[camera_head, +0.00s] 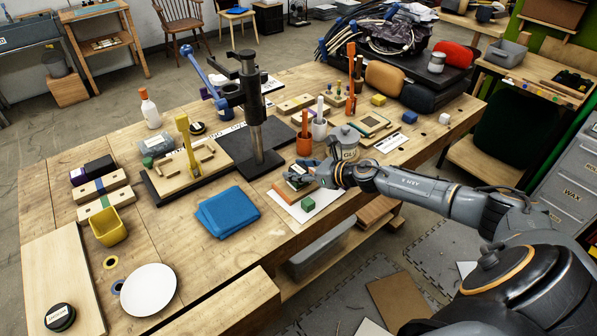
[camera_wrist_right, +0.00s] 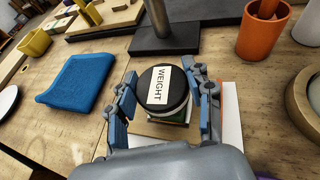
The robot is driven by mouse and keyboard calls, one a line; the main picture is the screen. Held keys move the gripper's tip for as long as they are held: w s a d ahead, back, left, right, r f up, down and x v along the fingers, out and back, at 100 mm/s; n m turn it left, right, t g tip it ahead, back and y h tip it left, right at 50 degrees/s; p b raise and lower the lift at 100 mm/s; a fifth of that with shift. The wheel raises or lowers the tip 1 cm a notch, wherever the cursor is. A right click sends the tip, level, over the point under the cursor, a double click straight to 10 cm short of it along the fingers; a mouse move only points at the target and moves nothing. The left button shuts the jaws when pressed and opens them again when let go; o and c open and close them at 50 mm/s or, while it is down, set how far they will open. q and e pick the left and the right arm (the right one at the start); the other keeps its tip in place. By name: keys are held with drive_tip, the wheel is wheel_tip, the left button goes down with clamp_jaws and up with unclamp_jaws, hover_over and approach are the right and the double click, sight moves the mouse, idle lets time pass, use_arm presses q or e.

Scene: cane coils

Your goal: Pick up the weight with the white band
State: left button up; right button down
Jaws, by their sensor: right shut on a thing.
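The weight (camera_wrist_right: 164,90) is a black disc with a white WEIGHT label on top and a pale band around its side. My right gripper shows in the right wrist view (camera_wrist_right: 163,104) and in the head view (camera_head: 299,180). Its blue-padded fingers are closed on both sides of this weight. A green and tan thing shows just below the weight; I cannot tell whether they touch. In the head view the gripper hides much of the weight. Similar labelled black discs stand at the front left (camera_head: 59,317) and behind the yellow clamp (camera_head: 197,128). My left gripper is not in view.
A white sheet (camera_head: 291,209) with a green cube (camera_head: 308,204) lies under my right gripper. An orange cup (camera_head: 304,143), a tin (camera_head: 344,142) and a dark stand with a post (camera_head: 257,145) are close by. A blue cloth (camera_head: 228,212) lies to the left.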

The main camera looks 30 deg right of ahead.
sight(298, 168)
drive_tip(key=shift+r, duration=0.1)
drive_tip(key=shift+w+r, duration=0.1)
drive_tip(key=shift+r, duration=0.3)
wheel_tip(298, 168, up, 3)
drive_tip(key=shift+d+f, duration=0.1)
drive_tip(key=s+a+r+p, duration=0.8)
drive_tip(key=s+a+r, duration=0.1)
drive_tip(key=a, duration=0.2)
drive_tip(key=shift+p, duration=0.35)
